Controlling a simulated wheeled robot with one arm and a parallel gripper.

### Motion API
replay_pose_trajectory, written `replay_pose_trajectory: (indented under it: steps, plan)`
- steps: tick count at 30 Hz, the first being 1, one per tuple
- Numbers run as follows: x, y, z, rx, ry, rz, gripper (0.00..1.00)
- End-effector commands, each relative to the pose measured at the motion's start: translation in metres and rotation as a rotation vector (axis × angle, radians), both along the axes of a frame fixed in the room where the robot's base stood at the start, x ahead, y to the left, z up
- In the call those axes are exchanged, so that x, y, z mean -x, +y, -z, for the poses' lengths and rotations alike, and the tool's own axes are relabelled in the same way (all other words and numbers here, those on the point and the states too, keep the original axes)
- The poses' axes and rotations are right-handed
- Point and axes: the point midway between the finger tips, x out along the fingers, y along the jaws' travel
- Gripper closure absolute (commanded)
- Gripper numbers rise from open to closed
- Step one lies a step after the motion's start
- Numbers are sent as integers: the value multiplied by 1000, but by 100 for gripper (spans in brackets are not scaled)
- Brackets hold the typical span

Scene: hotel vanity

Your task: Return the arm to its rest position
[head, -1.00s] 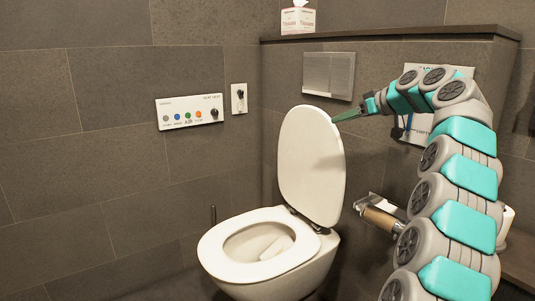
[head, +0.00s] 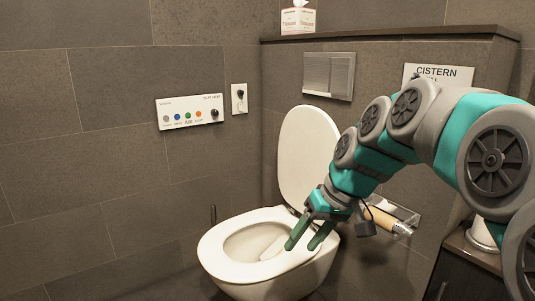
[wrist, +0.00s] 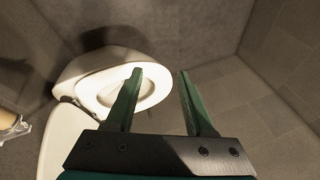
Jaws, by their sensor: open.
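My gripper (head: 304,240) is open and empty, with its two green fingers spread apart. In the head view the fingers point down and overlap the right side of the toilet seat (head: 215,255); I cannot tell from that view how far above it they are. In the wrist view my gripper (wrist: 158,75) shows nothing between its fingers but the floor and the edge of the bowl. The toilet (wrist: 90,72) lies ahead and to the left there. My arm reaches in from the right in the head view. The toilet lid (head: 305,150) stands upright.
A toilet paper roll (head: 385,220) on its holder is close behind my wrist. A control panel (head: 190,111) and a flush plate (head: 328,75) are on the walls. A tissue box (head: 298,20) stands on the ledge. The floor left of the toilet is clear.

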Motion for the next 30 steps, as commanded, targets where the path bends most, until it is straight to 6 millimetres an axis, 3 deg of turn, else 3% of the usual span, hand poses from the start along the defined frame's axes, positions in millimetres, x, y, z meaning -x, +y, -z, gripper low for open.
replay_pose_trajectory:
  steps: [1,9,15,21,30]
  plan:
    - [25,-1,12,29,35,13,46]
    - [150,-30,86,211,231,125,46]
    - [231,-58,130,327,338,214,46]
    - [270,-74,150,383,388,260,46]
    - [273,-76,152,389,393,268,46]
